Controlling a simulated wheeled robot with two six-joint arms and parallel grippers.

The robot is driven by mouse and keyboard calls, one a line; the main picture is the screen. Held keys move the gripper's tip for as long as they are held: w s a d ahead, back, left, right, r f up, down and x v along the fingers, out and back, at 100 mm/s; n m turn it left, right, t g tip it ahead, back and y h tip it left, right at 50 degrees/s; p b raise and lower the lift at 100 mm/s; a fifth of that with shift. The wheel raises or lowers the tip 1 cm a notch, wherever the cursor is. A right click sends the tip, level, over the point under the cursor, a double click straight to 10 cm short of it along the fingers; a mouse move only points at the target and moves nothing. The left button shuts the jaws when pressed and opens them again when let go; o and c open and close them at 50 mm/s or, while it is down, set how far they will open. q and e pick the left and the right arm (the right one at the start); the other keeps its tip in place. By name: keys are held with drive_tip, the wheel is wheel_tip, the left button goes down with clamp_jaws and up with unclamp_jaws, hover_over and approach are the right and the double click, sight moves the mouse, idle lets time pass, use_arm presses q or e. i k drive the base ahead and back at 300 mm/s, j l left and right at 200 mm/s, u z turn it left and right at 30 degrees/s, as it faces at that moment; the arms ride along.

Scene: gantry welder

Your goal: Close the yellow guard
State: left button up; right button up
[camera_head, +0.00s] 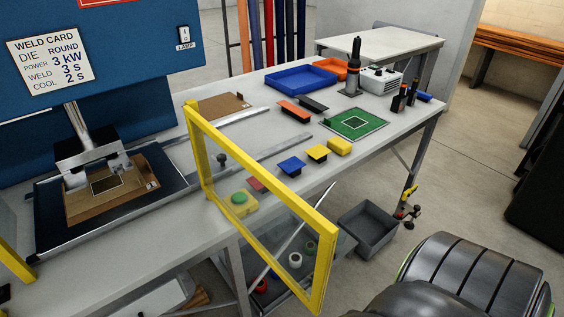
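The yellow guard (268,188) is a yellow frame around a clear pane. It stands open, swung outward. Its far upright (195,150) is beside the blue welder, and its near end (324,268) sticks out past the table's front edge. Behind it on the left is the press area, with a metal press head (88,150) over a brown board (110,192) on a dark plate. A second yellow post (14,264) stands at the lower left.
The blue welder body (140,45) carries a weld card (50,62). A green button on a yellow box (238,203) shows through the pane. Small coloured blocks, a blue tray (300,80) and a green mat (354,124) lie on the table (240,135). A grey bin (368,230) is below.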

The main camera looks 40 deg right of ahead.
sight(327, 240)
drive_tip(key=l+u, duration=0.1)
drive_tip(key=l, duration=0.35)
drive_tip(key=k+l, duration=0.1)
drive_tip(key=l, duration=0.4)
drive_tip(key=k+l+u, duration=0.15)
drive_tip(key=l, duration=0.75)
drive_tip(key=u, duration=0.05)
